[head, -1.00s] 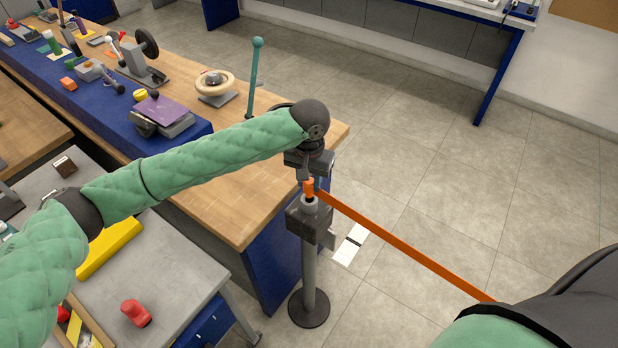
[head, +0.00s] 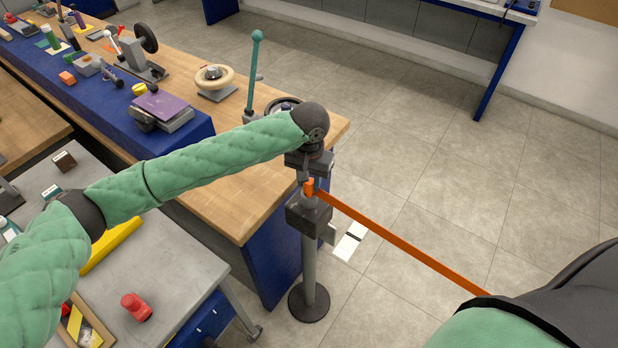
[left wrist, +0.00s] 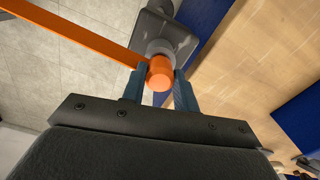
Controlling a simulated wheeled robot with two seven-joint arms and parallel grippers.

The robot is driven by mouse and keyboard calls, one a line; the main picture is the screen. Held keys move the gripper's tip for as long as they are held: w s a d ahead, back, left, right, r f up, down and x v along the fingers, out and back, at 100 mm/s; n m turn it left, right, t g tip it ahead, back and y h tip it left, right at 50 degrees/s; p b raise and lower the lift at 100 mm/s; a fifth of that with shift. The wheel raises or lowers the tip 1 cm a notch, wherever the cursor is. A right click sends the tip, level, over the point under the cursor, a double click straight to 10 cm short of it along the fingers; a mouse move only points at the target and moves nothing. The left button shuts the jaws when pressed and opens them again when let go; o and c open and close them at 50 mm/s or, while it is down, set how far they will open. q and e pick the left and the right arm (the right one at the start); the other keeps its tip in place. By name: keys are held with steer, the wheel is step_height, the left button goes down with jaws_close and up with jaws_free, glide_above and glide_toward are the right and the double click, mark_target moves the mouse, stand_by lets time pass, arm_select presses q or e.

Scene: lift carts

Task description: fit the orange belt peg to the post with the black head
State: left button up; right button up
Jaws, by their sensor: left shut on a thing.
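The orange belt peg (head: 309,188) is at the left end of a taut orange belt (head: 400,245). My left gripper (head: 311,181) is shut on the peg, with a finger on either side of it in the left wrist view (left wrist: 160,85). The post (head: 309,265) stands upright on a round dark base, with a black block-like head (head: 308,216) on top. The peg is directly over the head, at a grey round collar; whether it is seated there is hidden. The left wrist view shows the peg's orange end (left wrist: 160,72) in front of the collar. My right gripper is not in view.
A wooden bench (head: 240,195) with a blue edge stands close left of the post, carrying a teal lever (head: 252,75) and several fixtures. A grey cart (head: 170,270) with a red knob (head: 136,307) is at lower left.

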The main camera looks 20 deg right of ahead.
arm_select(q)
steer(key=shift+f, duration=0.8)
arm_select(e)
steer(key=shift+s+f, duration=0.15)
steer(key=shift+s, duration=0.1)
arm_select(q)
steer(key=o, duration=0.8)
steer(key=shift+o, duration=1.3)
step_height(320, 180, up, 7)
steer(key=b, duration=0.3)
steer(key=shift+f, duration=0.1)
steer(key=shift+r, duration=0.5)
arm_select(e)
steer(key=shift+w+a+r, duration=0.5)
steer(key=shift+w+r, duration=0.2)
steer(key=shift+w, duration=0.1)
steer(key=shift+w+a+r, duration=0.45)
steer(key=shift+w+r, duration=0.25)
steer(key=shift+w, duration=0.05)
